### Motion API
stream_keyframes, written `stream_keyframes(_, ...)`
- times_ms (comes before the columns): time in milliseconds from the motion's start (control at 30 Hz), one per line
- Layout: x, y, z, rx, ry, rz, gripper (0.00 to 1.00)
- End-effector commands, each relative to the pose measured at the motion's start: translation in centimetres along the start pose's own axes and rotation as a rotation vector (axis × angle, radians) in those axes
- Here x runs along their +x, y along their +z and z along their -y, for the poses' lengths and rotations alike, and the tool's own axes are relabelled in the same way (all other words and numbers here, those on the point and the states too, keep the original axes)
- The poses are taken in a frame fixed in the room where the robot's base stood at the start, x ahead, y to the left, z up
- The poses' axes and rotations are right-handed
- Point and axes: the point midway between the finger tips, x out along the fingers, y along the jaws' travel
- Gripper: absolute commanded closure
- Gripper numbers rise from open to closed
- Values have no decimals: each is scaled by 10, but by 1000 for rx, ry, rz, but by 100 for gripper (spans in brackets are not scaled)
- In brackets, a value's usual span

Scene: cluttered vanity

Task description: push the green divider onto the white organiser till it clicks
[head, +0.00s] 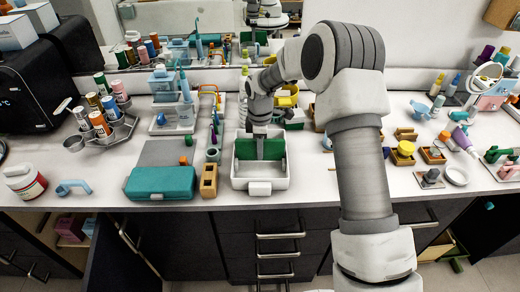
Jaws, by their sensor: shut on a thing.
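The white organiser (238,182) is an open-topped tray on the vanity counter near its front edge, with a white tab at its front. The green divider (245,149) is an upright panel spanning the organiser's width toward its back. My gripper (261,157) comes down from above at the panel's middle and is shut on the green divider. The fingers cover the panel's centre. The divider's lower edge is down inside the organiser; I cannot tell whether it is seated.
A teal case (160,183) and a wooden block (208,181) stand left of the organiser. Bottles fill a rack (112,131) further left. Small wooden boxes (403,153) and bottles crowd the right. A mirror runs along the back. Some bare counter lies right of the organiser.

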Motion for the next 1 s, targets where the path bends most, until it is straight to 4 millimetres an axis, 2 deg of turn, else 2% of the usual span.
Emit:
stream_keyframes(433, 1, 0, 0, 0, 0, 0, 100)
stream_keyframes(1000, 15, 0, 0, 0, 1, 0, 100)
